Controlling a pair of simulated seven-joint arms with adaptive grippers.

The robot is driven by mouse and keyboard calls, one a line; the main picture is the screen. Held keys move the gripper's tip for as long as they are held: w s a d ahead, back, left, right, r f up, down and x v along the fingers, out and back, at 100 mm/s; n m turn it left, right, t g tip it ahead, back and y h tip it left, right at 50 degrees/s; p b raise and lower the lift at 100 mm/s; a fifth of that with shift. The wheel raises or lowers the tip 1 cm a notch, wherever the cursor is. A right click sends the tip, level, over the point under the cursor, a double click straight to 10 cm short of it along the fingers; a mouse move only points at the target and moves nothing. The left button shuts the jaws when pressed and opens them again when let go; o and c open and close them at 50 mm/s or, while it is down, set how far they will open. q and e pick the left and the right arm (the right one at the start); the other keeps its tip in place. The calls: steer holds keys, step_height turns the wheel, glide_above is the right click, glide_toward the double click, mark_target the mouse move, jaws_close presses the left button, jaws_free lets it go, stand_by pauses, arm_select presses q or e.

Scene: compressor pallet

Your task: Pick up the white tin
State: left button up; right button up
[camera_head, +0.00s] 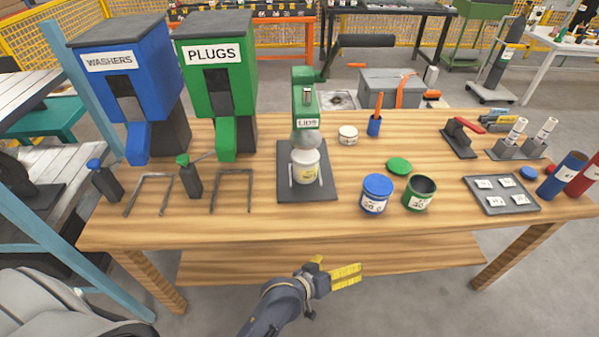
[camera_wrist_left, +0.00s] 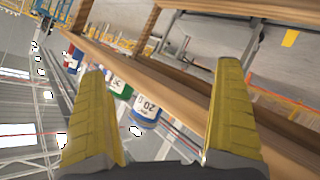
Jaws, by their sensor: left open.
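A white tin (camera_head: 305,168) with a label stands upright in the green LIDS press (camera_head: 305,100), on the press's dark base plate (camera_head: 300,194). A second, smaller whitish tin (camera_head: 348,134) stands behind it to the right. My left gripper (camera_head: 338,268) has yellow fingers and is open and empty, in front of the table's near edge and well short of both. In the left wrist view its two fingers (camera_wrist_left: 163,70) stand wide apart with nothing between them. Neither white tin can be made out in that view. My right gripper is not in view.
A blue tin (camera_head: 375,198) and an open green tin (camera_head: 419,196) stand right of the press, with a green lid (camera_head: 399,166) behind. WASHERS (camera_head: 122,80) and PLUGS (camera_head: 216,75) dispensers stand left. The wooden table's (camera_head: 290,228) front strip is clear.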

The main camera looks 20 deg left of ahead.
mark_target(301, 167)
arm_select(q)
step_height(301, 167, up, 9)
steer(key=t+h, duration=0.1)
steer(key=w+a+r+y, duration=0.1)
steer(key=w+a, duration=0.1)
steer(key=w+a+r+t+y, duration=0.1)
steer(key=a, duration=0.2)
steer(key=w+a+r+y, duration=0.1)
steer(key=w+a, duration=0.1)
steer(key=a, duration=0.1)
steer(key=shift+w+a+r+m+t, duration=0.15)
steer(key=shift+w+r+m+t, duration=0.15)
steer(key=shift+w+t, duration=0.1)
steer(key=w+a+r+t+y, duration=0.1)
steer(key=w+a+r+y, duration=0.35)
steer(key=a, duration=0.55)
steer(key=x, duration=0.6)
steer(key=r+x, duration=0.1)
steer(key=x, duration=0.3)
steer(key=shift+w+a+f, duration=0.1)
steer(key=shift+w+a, duration=0.15)
steer(key=shift+x, duration=3.3)
steer(key=shift+d, duration=0.1)
steer(key=c, duration=1.2)
steer(key=shift+c, duration=0.9)
steer(key=shift+r, duration=0.2)
